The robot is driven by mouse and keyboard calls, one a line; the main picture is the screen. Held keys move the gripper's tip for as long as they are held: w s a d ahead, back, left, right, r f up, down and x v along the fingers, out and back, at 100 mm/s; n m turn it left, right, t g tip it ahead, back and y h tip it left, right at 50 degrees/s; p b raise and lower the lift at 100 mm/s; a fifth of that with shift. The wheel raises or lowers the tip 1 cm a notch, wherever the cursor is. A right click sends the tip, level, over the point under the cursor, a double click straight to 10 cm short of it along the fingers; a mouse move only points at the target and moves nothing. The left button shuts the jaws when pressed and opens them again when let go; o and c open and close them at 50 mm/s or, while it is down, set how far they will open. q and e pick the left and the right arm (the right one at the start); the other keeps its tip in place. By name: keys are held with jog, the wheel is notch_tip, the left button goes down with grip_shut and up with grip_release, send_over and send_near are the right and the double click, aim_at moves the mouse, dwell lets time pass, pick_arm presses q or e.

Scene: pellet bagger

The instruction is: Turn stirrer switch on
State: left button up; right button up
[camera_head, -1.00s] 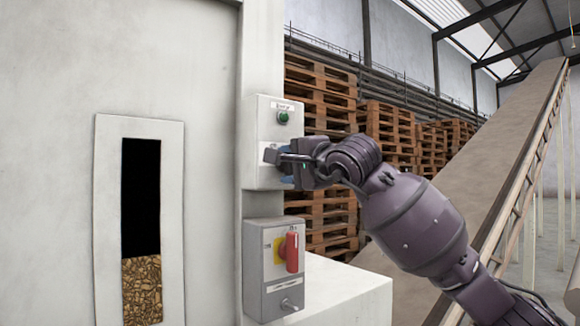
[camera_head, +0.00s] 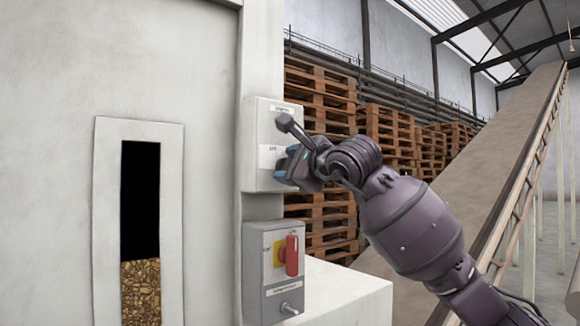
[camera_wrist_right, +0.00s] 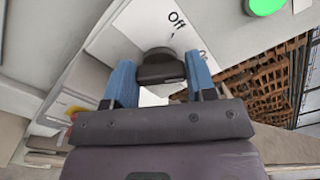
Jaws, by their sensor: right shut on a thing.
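The stirrer switch is a black knob (camera_wrist_right: 160,68) on the upper grey control box (camera_head: 258,120). In the right wrist view, an "Off" label shows beside it on the white plate, and part of a second label shows to the right. My right gripper (camera_head: 286,168) is at the front of this box, with its blue fingertips on either side of the knob, shut on it. In the head view, the gripper hides the knob. A lit green lamp (camera_wrist_right: 266,4) shows in the right wrist view; in the head view my wrist parts cover it. My left gripper is out of view.
A lower grey box (camera_head: 256,285) with a red rotary handle (camera_head: 292,255) on yellow sits just below. Left is a white machine wall with a window (camera_head: 141,200) showing brown pellets. Stacked pallets (camera_head: 318,95) and a sloping conveyor (camera_head: 500,160) stand behind.

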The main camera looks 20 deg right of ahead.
dwell(0.4)
jog(key=o, duration=0.9)
jog(key=shift+o, duration=0.2)
jog(key=v, duration=1)
jog(key=shift+s, duration=0.35)
jog(key=shift+d, duration=0.15)
